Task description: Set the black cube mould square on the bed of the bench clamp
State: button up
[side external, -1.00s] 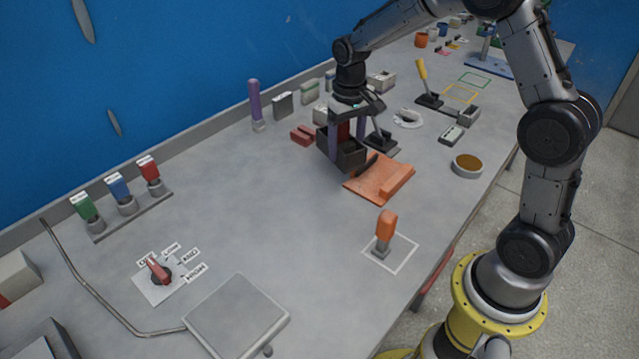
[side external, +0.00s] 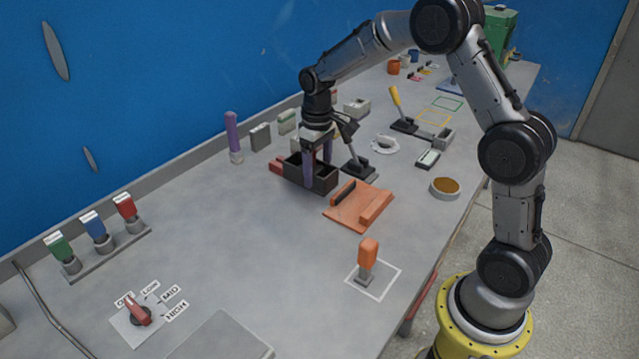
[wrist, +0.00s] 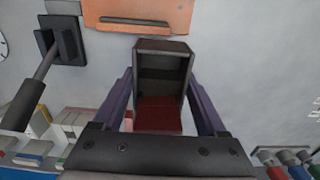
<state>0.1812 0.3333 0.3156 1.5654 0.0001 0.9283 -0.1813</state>
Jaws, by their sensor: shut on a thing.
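The black cube mould (side external: 322,181) is an open-topped dark box. My gripper (side external: 318,183) is shut on it, with its purple fingers reaching down at the box. In the wrist view the mould (wrist: 163,66) sits between the two fingers (wrist: 163,105), its open hollow facing the camera and a red surface at its near end. The orange bed of what looks like the bench clamp (side external: 350,211) lies to the right of the mould, with a raised block and a black bar. It also shows in the wrist view (wrist: 120,10). The mould is apart from the bed; I cannot tell whether it touches the bench.
A black lever on a base (side external: 360,172) stands close behind the mould and bed. A red block (side external: 276,167) lies left of the mould. An orange-handled stamp (side external: 368,255) stands in a white outline at the front.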

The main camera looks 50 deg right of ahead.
jog(key=shift+f, duration=2.1)
jog(key=shift+f, duration=0.1)
jog(key=o, duration=1.5)
jog(key=shift+f, duration=0.1)
notch_tip(320, 180, up, 12)
jog(key=s+a+r+t, duration=0.1)
jog(key=s+a+r, duration=0.1)
jog(key=s, duration=0.4)
jog(key=s+a+r+t, duration=0.1)
jog(key=s+a+r, duration=0.1)
jog(key=s+r, duration=0.2)
jog(key=s+a+r+t, duration=0.2)
jog(key=s+r, duration=0.1)
jog(key=s, duration=0.6)
jog(key=shift+s+a+r, duration=0.1)
jog(key=shift+s+a, duration=0.25)
jog(key=shift+a, duration=0.05)
jog(key=shift+t, duration=0.8)
jog(key=s, duration=0.2)
jog(key=s+f, duration=0.1)
jog(key=s, duration=0.1)
jog(key=s+a+f, duration=0.1)
jog(key=s, duration=0.2)
jog(key=shift+s+a+f, duration=0.1)
jog(key=shift+f, duration=0.1)
jog(key=shift+c, duration=0.4)
jog(key=shift+s+f, duration=0.1)
jog(key=shift+s, duration=0.1)
jog(key=shift+c, duration=1.3)
jog(key=c, duration=0.6)
